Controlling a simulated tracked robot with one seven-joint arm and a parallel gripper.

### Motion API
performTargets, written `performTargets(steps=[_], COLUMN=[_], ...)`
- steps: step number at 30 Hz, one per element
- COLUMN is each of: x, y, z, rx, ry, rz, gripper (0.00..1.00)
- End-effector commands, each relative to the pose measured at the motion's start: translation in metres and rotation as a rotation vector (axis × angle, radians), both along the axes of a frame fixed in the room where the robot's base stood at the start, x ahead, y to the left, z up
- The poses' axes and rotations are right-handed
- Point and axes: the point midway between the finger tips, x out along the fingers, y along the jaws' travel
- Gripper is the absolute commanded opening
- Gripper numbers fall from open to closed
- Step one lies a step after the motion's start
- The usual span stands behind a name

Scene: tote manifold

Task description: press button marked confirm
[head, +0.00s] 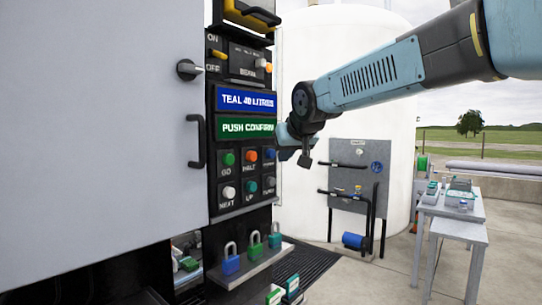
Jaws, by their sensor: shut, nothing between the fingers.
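A black control panel (240,208) has a blue display (247,100) reading "TEAL 40 LITRES" and a green display (246,128) reading "PUSH CONFIRM". Below are two rows of buttons: green GO (228,159), orange HALT (251,155) and a blue one (270,154) above; white NEXT (228,192), teal UP (251,187) and a grey one (270,182) below. The right-hand labels are too small to read, so I cannot tell which button is marked confirm. My gripper (284,142) is shut and empty, just right of the green display; its gap to the panel is unclear.
A grey cabinet door (100,130) with a black handle (195,141) fills the left. Several padlocks (231,262) stand on a ledge below the panel. A white tank (345,60), a pipe board (358,175) and a table (450,208) stand behind and right.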

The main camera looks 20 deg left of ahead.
Motion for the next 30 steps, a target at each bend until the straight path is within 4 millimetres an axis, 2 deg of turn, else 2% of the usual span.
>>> performTargets(steps=[16,30], x=[0.0,0.0], y=[0.0,0.0076], z=[0.0001,0.0012], rx=[0.0,0.0], ry=[0.0,0.001], rz=[0.0,-0.001], gripper=[0.0,0.0])
